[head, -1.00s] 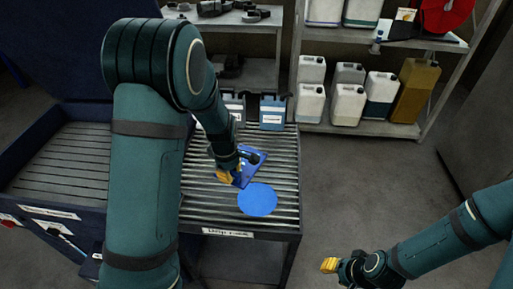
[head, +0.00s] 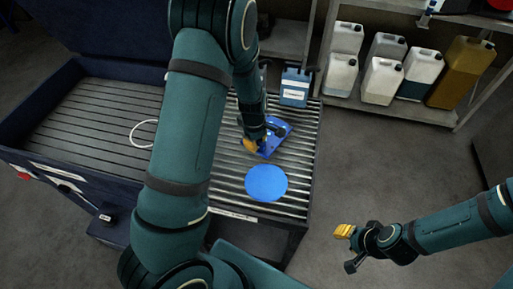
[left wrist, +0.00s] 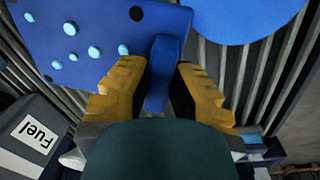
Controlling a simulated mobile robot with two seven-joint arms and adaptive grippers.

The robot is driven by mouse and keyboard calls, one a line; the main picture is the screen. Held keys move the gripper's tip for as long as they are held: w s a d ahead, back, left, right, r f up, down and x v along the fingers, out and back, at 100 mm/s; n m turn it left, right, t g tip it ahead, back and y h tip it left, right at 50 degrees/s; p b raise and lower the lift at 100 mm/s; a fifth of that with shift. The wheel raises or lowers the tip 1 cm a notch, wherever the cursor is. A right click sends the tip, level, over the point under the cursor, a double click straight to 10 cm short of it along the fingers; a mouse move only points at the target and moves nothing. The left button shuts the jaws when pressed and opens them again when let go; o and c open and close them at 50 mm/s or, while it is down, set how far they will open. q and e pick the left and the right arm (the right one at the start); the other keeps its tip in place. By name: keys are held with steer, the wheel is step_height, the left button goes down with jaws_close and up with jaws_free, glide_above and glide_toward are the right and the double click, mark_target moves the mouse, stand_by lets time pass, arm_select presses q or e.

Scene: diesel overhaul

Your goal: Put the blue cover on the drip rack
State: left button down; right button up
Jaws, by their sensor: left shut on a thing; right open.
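The blue cover (head: 275,138) is a flat plate with a raised grip; it also shows in the left wrist view (left wrist: 90,40), with light blue studs and dark holes. My left gripper (head: 254,146) is shut on its grip, the yellow fingers on both sides of it. The cover is over the slatted drip rack (head: 306,135), at or close above the slats; I cannot tell whether it touches. My right gripper (head: 345,233) is open and empty, over the floor to the right of the rack.
A round blue disc (head: 266,183) lies on the front of the rack. Blue containers (head: 294,87) stand at its back. A dark blue basin (head: 72,115) with a white ring (head: 143,133) is on the left. A shelf of jugs (head: 383,80) stands behind.

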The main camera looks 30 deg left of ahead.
arm_select(q)
step_height(320, 180, down, 4)
steer(key=shift+r, duration=0.25)
steer(key=c, duration=1)
jaws_free()
steer(key=shift+r, duration=0.15)
steer(key=r, duration=0.4)
steer(key=r+p, duration=0.1)
steer(key=r, duration=0.3)
steer(key=s+r, duration=0.1)
steer(key=r, duration=0.2)
steer(key=shift+r, duration=0.4)
